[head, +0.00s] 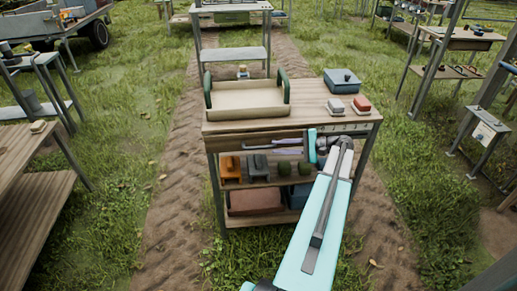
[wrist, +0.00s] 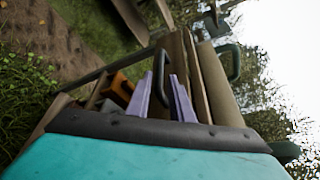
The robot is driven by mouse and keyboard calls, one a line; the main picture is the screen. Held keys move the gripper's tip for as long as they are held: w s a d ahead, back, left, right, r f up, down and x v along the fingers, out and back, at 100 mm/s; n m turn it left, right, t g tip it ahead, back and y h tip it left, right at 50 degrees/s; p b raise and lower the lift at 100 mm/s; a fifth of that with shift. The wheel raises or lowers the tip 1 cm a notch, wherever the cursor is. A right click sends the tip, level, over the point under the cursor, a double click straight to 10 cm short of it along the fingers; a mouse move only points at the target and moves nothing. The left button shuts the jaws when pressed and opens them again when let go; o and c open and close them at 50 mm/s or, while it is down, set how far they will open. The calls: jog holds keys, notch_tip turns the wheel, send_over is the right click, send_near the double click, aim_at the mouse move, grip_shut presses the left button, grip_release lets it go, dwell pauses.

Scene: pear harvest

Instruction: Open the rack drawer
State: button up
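The wooden rack (head: 222,190) stands ahead of me, with its drawer front (head: 235,140) just under the top board. In the wrist view the drawer front (wrist: 177,60) shows as a tan board, turned on its side. A dark loop handle (wrist: 159,68) stands out from it. My gripper (head: 248,147) reaches in from the right along the rack's front. In the wrist view its two lilac fingers (wrist: 161,78) are apart, with part of the handle between them. I cannot tell whether either finger touches it. The drawer looks closed.
On the rack top are a tray (head: 248,112) with green handles, a blue box (head: 342,81), and small white (head: 335,106) and red (head: 361,105) items. Shelves below hold an orange item (head: 230,169) and bins. A wooden table (head: 30,190) stands left. Grass and a dirt track lie around.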

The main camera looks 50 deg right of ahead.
aim_at(266, 147)
jog(key=p+x, duration=0.1)
jog(key=x, duration=0.7)
jog(key=shift+w+a, duration=0.1)
jog(key=shift+w, duration=0.15)
